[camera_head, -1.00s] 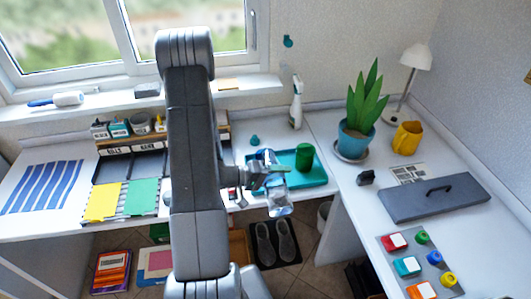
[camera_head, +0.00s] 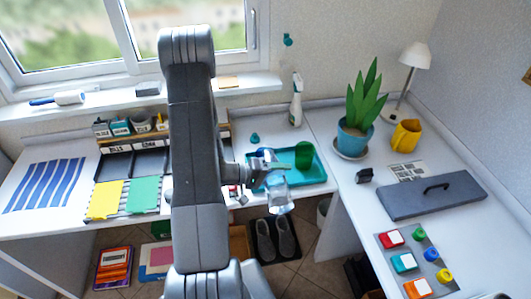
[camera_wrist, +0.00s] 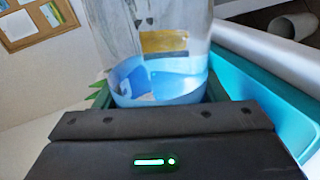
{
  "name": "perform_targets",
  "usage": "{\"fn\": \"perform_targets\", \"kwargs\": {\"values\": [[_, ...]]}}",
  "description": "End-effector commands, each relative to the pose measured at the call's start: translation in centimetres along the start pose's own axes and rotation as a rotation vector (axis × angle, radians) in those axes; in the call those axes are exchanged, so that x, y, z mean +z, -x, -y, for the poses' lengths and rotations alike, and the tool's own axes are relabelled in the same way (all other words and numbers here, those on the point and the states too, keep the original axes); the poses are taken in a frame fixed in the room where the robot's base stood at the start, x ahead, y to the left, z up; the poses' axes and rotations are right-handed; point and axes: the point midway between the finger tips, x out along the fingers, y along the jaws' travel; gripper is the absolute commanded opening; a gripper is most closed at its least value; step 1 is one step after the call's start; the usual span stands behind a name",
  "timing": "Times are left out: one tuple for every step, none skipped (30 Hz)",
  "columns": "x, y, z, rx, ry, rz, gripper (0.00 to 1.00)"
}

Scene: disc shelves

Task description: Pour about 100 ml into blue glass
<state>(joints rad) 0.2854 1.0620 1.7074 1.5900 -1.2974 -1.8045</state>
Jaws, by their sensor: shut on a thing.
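My gripper (camera_head: 262,173) is shut on a clear vessel (camera_head: 279,193) in front of the tray's near edge. In the wrist view the clear vessel (camera_wrist: 150,35) stands beyond the gripper body, with pale blue in its lower part; I cannot tell whether that is liquid or tinted wall. A small blue thing (camera_head: 268,154) shows just behind the gripper, partly hidden; I cannot tell whether it is the blue glass. A green cylinder (camera_head: 304,155) stands upright on the teal tray (camera_head: 317,177).
A white spray bottle (camera_head: 296,104) stands behind the tray. A potted plant (camera_head: 353,138), a yellow jug (camera_head: 405,136) and a lamp stand to the right. Slippers (camera_head: 276,240) lie on the floor below.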

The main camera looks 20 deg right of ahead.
Motion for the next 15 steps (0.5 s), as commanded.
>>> {"fn": "perform_targets", "kwargs": {"values": [[-0.02,0.02,-0.13,0.001,0.003,0.001,0.24],[-0.02,0.02,-0.13,0.001,0.005,0.001,0.24],[-0.01,0.02,-0.14,0.001,0.007,0.002,0.24],[-0.01,0.02,-0.14,0.001,0.008,0.002,0.24],[-0.01,0.02,-0.15,0.001,0.01,0.003,0.24],[0.0,0.02,-0.16,0.001,0.013,0.004,0.24],[-0.01,0.02,-0.16,0.001,0.015,0.004,0.24],[-0.01,0.02,-0.17,0.001,0.017,0.005,0.24],[-0.01,0.02,-0.18,0.001,0.021,0.006,0.24],[-0.01,0.03,-0.19,0.001,0.023,0.006,0.24],[-0.01,0.03,-0.19,0.001,0.025,0.007,0.24],[0.0,0.03,-0.19,0.001,0.028,0.008,0.24],[-0.01,0.03,-0.19,0.001,0.031,0.008,0.24],[0.0,0.03,-0.19,0.001,0.033,0.009,0.24],[0.0,0.03,-0.18,0.001,0.035,0.009,0.24]]}}
